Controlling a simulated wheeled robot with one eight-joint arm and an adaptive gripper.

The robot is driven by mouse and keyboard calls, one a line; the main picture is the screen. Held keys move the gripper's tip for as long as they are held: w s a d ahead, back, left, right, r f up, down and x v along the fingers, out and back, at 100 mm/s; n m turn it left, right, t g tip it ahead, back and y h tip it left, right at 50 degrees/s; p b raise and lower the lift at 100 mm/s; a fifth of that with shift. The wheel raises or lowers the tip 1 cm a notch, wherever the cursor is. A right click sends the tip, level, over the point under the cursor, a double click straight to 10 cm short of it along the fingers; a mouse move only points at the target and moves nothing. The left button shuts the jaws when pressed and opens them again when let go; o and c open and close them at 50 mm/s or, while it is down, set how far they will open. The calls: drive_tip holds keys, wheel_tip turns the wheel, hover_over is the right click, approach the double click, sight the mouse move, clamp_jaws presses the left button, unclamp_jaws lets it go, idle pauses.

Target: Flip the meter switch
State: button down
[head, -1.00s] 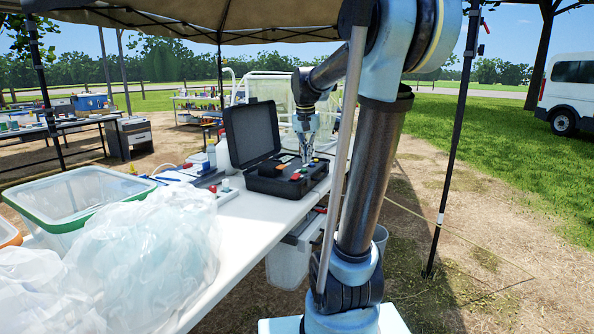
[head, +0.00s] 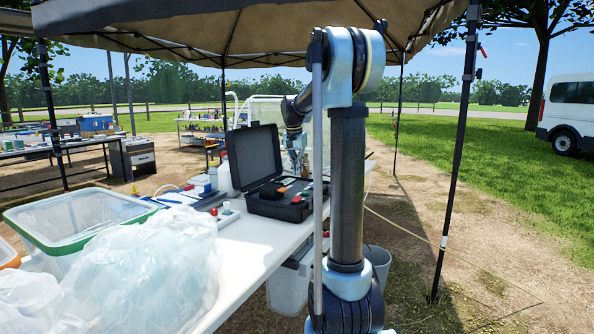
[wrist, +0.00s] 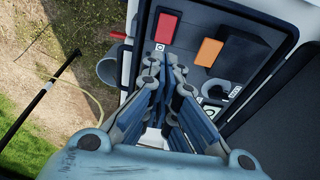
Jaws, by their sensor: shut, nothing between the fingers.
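The meter is a black case (head: 276,208) with its lid (head: 254,157) open, standing on the white table. In the wrist view its panel (wrist: 198,72) carries a red rectangular piece (wrist: 167,27), an orange rectangular piece (wrist: 209,52) and a dark raised block (wrist: 238,54). I cannot tell which of these is the switch. Contact with the panel cannot be told.
A clear tub with a green rim (head: 78,226) and plastic bags (head: 150,262) fill the near end of the white table (head: 238,262). A tent pole (head: 458,150) rises at right. Grass and dirt beyond the table are open.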

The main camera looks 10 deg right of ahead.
approach(302, 200)
drive_tip(key=f, duration=0.2)
drive_tip(key=w+f, duration=0.1)
drive_tip(key=f, duration=0.2)
idle(0.4)
drive_tip(key=shift+w+d+f+g+y, duration=0.2)
drive_tip(key=shift+w+f+g+y, duration=0.1)
drive_tip(key=shift+f+g, duration=0.15)
drive_tip(key=shift+d+f+g, duration=0.15)
drive_tip(key=shift+f+g, duration=0.05)
drive_tip(key=shift+g, duration=0.05)
drive_tip(key=shift+s+d, duration=0.1)
drive_tip(key=shift+r, duration=0.1)
